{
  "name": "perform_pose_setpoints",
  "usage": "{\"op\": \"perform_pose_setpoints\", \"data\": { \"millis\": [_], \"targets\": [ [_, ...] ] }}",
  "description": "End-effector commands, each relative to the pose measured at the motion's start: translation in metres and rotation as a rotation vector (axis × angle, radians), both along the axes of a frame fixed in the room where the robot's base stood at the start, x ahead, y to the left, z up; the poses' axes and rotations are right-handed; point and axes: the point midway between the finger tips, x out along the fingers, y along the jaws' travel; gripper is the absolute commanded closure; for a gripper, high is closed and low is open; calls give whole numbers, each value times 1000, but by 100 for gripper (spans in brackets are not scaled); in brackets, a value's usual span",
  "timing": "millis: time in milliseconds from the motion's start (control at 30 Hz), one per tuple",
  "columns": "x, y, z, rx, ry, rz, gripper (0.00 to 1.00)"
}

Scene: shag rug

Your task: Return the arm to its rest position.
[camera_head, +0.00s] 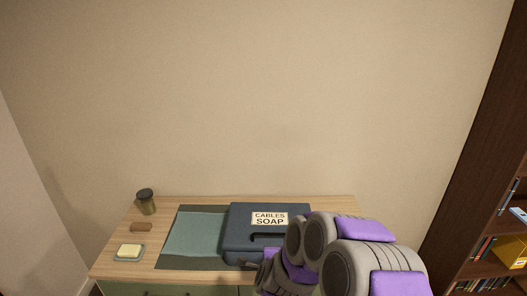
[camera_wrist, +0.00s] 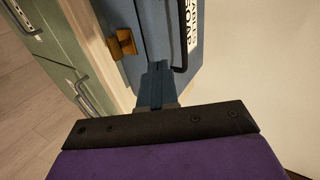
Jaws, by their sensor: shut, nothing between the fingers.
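My gripper (camera_wrist: 157,72) shows in the wrist view with its two blue-grey fingers together and nothing between them. Its tips point toward the front of a dark blue case (camera_wrist: 158,22), close to the black handle and a brass-coloured latch (camera_wrist: 122,43). Whether the tips touch the case I cannot tell. In the head view my grey and purple arm is folded at the lower right, in front of the right part of the case (camera_head: 240,226). The case's lid is shut and has a white label (camera_head: 269,219) reading "CABLES SOAP". The fingers are not clear in the head view.
The case stands on a wooden-topped cabinet (camera_head: 185,203) with green drawers. A teal and grey mat (camera_head: 195,235), a dark jar (camera_head: 146,202), a brown block (camera_head: 141,227) and a soap dish (camera_head: 129,252) are to its left. A dark bookshelf (camera_head: 470,180) stands at right. A wall is behind.

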Motion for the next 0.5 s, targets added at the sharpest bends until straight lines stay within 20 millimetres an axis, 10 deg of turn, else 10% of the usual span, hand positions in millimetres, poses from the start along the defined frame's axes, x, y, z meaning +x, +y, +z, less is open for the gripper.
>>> {"op": "perform_pose_setpoints", "data": {
  "millis": [267, 500],
  "targets": [
    [-48, 23, 46, -127, 151, 338, 100],
    [-130, 15, 80, -320, 318, 709, 100]
  ]
}}
